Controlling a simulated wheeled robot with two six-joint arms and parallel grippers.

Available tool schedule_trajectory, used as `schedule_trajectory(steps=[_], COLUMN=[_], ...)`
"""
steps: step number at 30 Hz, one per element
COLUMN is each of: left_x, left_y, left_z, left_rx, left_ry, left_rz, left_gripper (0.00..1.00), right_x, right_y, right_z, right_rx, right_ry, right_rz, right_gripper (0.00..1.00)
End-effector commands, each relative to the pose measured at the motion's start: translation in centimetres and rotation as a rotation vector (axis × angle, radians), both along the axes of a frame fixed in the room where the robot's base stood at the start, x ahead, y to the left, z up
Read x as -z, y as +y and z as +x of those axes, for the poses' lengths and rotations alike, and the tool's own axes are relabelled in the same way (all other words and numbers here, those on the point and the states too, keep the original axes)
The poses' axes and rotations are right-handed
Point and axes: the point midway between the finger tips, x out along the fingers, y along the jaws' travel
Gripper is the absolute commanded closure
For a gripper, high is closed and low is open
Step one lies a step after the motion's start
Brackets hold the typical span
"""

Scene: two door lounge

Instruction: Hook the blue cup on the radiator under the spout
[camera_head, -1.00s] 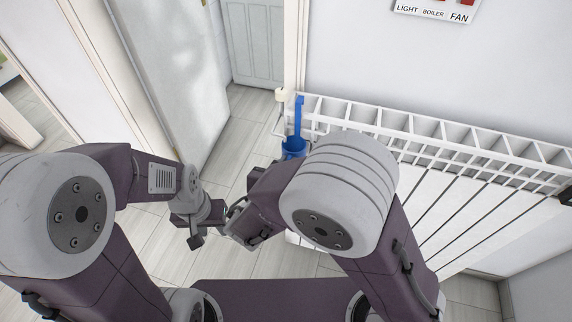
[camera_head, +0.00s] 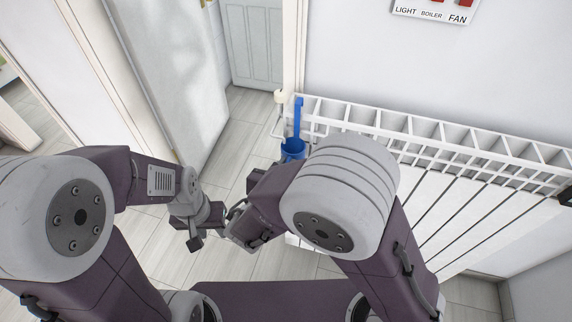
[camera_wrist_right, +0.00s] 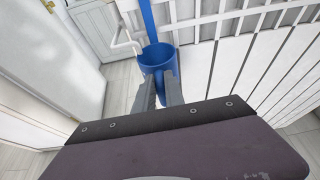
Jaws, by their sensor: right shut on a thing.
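The blue cup (camera_head: 293,149) with its long upright handle is at the left end of the white radiator (camera_head: 440,141). The handle's top is level with the radiator's top edge; I cannot tell whether its hook is over a bar. In the right wrist view my right gripper (camera_wrist_right: 159,88) is shut on the near wall of the cup (camera_wrist_right: 157,58). In the head view my arm hides that gripper. My left gripper (camera_head: 195,242) is low on the left, apart from the cup; its fingers are too unclear to read. A white pipe with a valve head (camera_head: 281,96), possibly the spout, is just left of the cup.
A white door (camera_head: 165,70) stands on the left and a grey door (camera_head: 252,42) at the back. A switch panel marked LIGHT, BOILER, FAN (camera_head: 433,12) is on the wall above the radiator. Tiled floor (camera_head: 230,145) is clear between doors and radiator.

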Motion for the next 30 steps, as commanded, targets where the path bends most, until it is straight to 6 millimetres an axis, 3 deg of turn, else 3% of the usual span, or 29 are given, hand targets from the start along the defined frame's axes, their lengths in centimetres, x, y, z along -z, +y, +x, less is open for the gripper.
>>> schedule_trajectory(steps=[30], left_x=[0.9], left_y=[0.0], left_z=[0.0], left_rx=[0.0], left_ry=[0.0], left_rz=[0.0], left_gripper=[0.64], right_x=[1.1], right_y=[0.0], right_z=[0.0], right_rx=[0.0], right_ry=[-0.001], right_rz=[0.0], right_gripper=[1.0])
